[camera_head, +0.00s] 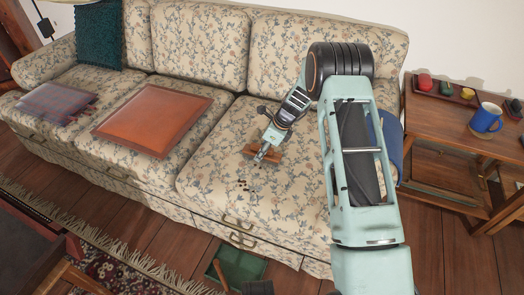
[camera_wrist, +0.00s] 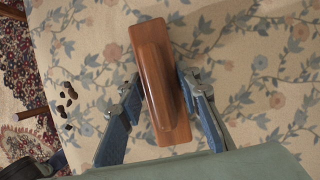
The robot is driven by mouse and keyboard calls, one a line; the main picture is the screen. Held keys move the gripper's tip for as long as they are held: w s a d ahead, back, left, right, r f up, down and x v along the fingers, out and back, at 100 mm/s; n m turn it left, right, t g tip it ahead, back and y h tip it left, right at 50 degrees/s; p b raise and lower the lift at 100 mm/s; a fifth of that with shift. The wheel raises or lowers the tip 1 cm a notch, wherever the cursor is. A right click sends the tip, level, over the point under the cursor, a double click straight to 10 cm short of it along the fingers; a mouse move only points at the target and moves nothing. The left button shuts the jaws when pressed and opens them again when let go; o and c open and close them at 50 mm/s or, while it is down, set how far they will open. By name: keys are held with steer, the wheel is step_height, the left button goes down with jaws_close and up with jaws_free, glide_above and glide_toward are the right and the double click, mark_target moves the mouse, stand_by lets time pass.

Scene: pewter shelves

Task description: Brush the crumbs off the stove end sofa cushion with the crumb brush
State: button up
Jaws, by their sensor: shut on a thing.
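My gripper (camera_head: 262,154) is shut on the wooden crumb brush (camera_head: 275,152) over the right-hand seat cushion (camera_head: 240,210) of the floral sofa. In the wrist view the brush (camera_wrist: 158,82) lies lengthwise between the two blue fingers, its brown back toward the camera. Its bristles are hidden, so I cannot tell whether it touches the fabric. Several dark crumbs (camera_head: 247,186) lie on the same cushion, in front and to the left of the brush. In the wrist view the crumbs (camera_wrist: 66,98) are left of the brush, apart from it.
An orange leather cushion (camera_head: 152,120) lies on the middle seat and a folded plaid cloth (camera_head: 55,102) on the left seat. A side table (camera_head: 440,130) with a blue mug (camera_head: 486,117) stands at the right. A green dustpan-like tray (camera_head: 238,265) is on the floor in front.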

steer(key=shift+f, duration=0.4)
stand_by(0.3)
